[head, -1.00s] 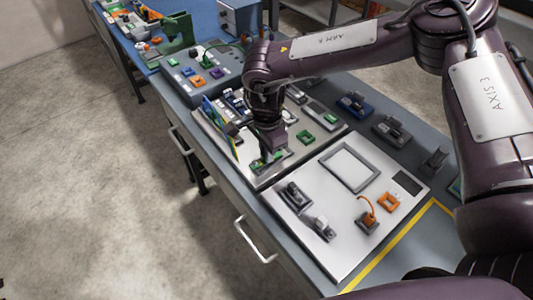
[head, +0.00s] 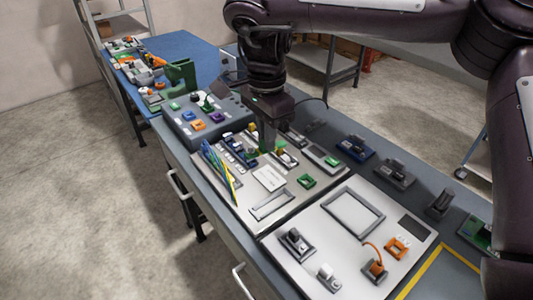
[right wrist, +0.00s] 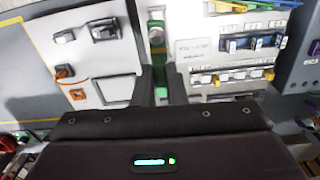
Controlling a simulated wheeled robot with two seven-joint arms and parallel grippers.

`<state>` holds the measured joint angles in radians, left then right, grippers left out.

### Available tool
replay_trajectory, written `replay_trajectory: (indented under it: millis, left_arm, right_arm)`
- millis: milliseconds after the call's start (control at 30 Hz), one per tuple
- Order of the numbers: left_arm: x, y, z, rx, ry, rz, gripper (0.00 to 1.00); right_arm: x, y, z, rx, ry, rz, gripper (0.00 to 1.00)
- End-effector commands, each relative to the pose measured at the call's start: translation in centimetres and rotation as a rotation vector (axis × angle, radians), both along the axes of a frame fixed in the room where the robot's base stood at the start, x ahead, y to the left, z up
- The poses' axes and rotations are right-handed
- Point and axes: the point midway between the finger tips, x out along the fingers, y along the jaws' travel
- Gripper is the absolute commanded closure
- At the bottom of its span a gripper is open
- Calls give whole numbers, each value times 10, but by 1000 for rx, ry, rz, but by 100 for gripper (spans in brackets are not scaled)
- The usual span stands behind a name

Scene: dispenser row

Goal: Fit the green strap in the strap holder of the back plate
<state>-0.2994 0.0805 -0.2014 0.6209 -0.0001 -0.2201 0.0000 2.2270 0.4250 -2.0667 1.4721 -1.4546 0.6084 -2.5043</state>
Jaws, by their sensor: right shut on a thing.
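My right gripper (head: 267,143) is shut on the green strap (head: 280,145), above the back plate (head: 238,208). In the right wrist view the green strap (right wrist: 157,46) shows between the two dark fingers of the right gripper (right wrist: 161,88). The fingers hide part of it. A long grey tray (head: 272,204) on the near side of the back plate is empty. I cannot clearly make out the strap holder. My left gripper is not in view.
A white front plate (head: 300,222) with a grey frame (head: 353,212) and an orange-corded part (head: 376,268) lies nearer. A grey box (head: 182,128) with coloured parts stands beyond the back plate. Small blocks (head: 355,148) line the right side.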

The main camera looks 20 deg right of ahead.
Motion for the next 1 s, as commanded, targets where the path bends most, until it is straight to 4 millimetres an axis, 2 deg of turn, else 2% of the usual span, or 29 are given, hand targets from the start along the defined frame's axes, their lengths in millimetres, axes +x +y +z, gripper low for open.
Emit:
replay_trajectory:
  millis: [133,1000]
  left_arm:
    - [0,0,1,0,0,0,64]
    - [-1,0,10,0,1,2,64]
  right_arm:
    - [0,0,8,-1,-1,0,100]
    - [0,-1,14,0,0,0,100]
